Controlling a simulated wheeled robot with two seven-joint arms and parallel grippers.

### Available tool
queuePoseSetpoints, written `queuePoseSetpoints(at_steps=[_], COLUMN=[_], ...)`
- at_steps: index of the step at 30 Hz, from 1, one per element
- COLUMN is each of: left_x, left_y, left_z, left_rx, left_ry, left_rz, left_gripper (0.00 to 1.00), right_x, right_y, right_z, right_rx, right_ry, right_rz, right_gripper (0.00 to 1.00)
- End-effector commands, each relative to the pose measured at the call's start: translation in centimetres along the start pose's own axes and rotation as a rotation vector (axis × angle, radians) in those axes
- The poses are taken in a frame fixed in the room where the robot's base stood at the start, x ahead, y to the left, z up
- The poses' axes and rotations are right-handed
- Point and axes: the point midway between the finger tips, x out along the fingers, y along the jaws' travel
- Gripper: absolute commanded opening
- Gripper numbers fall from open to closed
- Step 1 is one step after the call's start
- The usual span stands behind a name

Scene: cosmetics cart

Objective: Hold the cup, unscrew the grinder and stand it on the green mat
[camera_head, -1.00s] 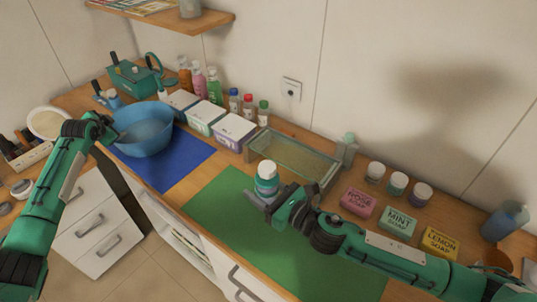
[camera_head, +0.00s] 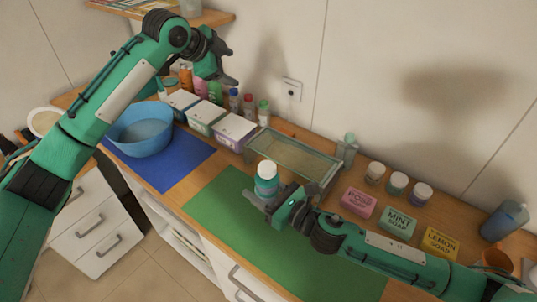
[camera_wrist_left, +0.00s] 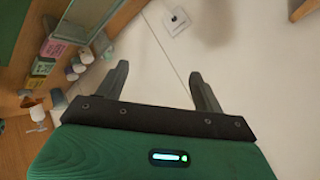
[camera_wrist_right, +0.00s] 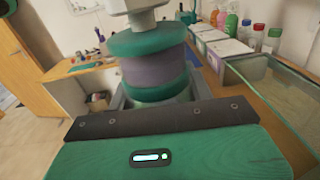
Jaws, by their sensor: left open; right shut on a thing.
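The cup (camera_head: 266,187) is teal, with a purple band between teal rings in the right wrist view (camera_wrist_right: 152,68). The grinder (camera_head: 266,168), a pale whitish piece, sits on top of it; only its lower part shows in the right wrist view (camera_wrist_right: 140,10). My right gripper (camera_head: 262,198) is shut on the cup, which is upright over the green mat (camera_head: 230,222). I cannot tell whether the cup touches the mat. My left gripper (camera_head: 230,62) is open and empty, raised above the bottles at the back; its spread fingers show in the left wrist view (camera_wrist_left: 160,72).
A glass tray (camera_head: 250,157) stands behind the cup. A blue bowl (camera_head: 140,135) and lidded boxes (camera_head: 208,118) are at left. Soap boxes (camera_head: 397,222) and small jars (camera_head: 397,183) stand at right. A wall shelf (camera_head: 205,20) is near my left gripper. The mat's front part is clear.

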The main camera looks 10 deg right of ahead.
Motion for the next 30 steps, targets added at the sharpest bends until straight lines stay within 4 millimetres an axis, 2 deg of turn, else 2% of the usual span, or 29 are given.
queuePoseSetpoints(at_steps=[1,7,12,15,18,23,30], left_x=[-0.2,0.8,0.4,-0.3,-0.9,-1.3,0.8], left_y=[1.4,10.3,17.8,21.2,23.4,25.1,26.9], left_z=[-2.3,-6.8,-8.2,-7.9,-7.6,-7.0,-5.3], left_rx=[0.051,0.261,0.446,0.533,0.593,0.635,0.635], left_ry=[0.002,-0.073,-0.173,-0.234,-0.280,-0.318,-0.321], left_rz=[0.044,0.306,0.536,0.649,0.730,0.792,0.799], left_gripper=[0.69,0.69,0.69,0.69,0.69,0.69,0.69], right_x=[0.0,0.0,0.0,0.0,0.0,0.0,0.0], right_y=[0.0,0.0,0.0,0.0,0.0,0.0,0.0], right_z=[0.1,0.1,0.1,0.1,0.1,0.1,0.1], right_rx=[0.000,0.000,0.000,0.000,0.000,0.000,0.000], right_ry=[-0.002,-0.002,-0.001,-0.001,-0.002,-0.002,-0.002], right_rz=[0.000,0.000,0.000,0.000,0.000,0.000,0.000], right_gripper=[0.00,0.00,0.00,0.00,0.00,0.00,0.00])
